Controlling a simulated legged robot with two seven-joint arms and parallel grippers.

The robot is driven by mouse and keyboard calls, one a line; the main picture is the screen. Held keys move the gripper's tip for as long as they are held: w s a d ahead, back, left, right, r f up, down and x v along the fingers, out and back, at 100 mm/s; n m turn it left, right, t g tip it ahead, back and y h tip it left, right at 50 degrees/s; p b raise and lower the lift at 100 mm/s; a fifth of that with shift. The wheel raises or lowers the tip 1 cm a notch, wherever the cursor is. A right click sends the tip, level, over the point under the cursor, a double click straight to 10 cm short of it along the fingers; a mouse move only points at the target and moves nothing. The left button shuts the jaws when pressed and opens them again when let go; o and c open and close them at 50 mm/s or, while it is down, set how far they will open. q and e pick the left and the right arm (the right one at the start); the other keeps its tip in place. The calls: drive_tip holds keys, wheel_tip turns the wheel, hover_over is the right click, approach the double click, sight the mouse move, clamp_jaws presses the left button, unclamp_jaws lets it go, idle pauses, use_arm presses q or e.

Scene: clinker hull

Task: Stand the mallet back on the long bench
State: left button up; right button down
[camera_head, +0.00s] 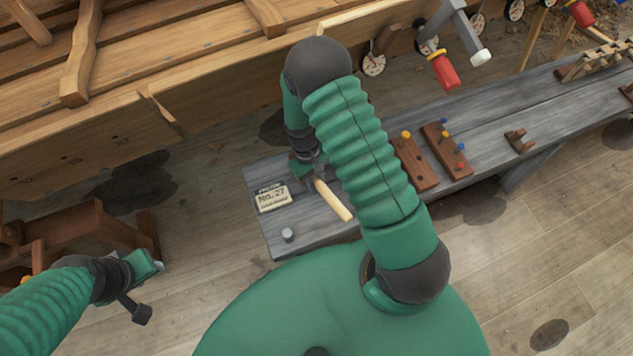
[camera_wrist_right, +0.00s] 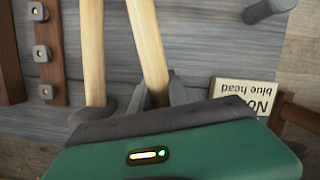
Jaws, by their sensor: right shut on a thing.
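My right gripper (camera_head: 312,178) is low over the near left end of the long grey bench (camera_head: 262,172). It is shut on a pale wooden handle (camera_head: 333,201), which I take to be the mallet's. In the right wrist view, the right gripper (camera_wrist_right: 156,97) holds this handle (camera_wrist_right: 148,45) between its fingers. A second, similar handle (camera_wrist_right: 92,45) runs alongside it to the left. The mallet's head is not visible, and whether it touches the bench I cannot tell. My left gripper (camera_head: 158,268) is at lower left, off the bench; its jaws are unclear.
A sign (camera_head: 272,198) marked No. 27 and a grey cylinder (camera_head: 288,235) are at the bench's left end. Peg blocks (camera_head: 446,151) with coloured pegs stand further right. The wooden hull (camera_head: 190,75) runs behind, with a red-handled clamp (camera_head: 445,70).

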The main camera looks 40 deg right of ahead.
drive_tip(key=shift+d+f, duration=0.1)
drive_tip(key=shift+f, duration=0.35)
drive_tip(key=c, duration=1.2)
unclamp_jaws()
drive_tip(key=shift+r, duration=0.1)
wheel_tip(320, 180, up, 8)
drive_tip(key=p, duration=0.7)
drive_tip(key=shift+r, duration=0.1)
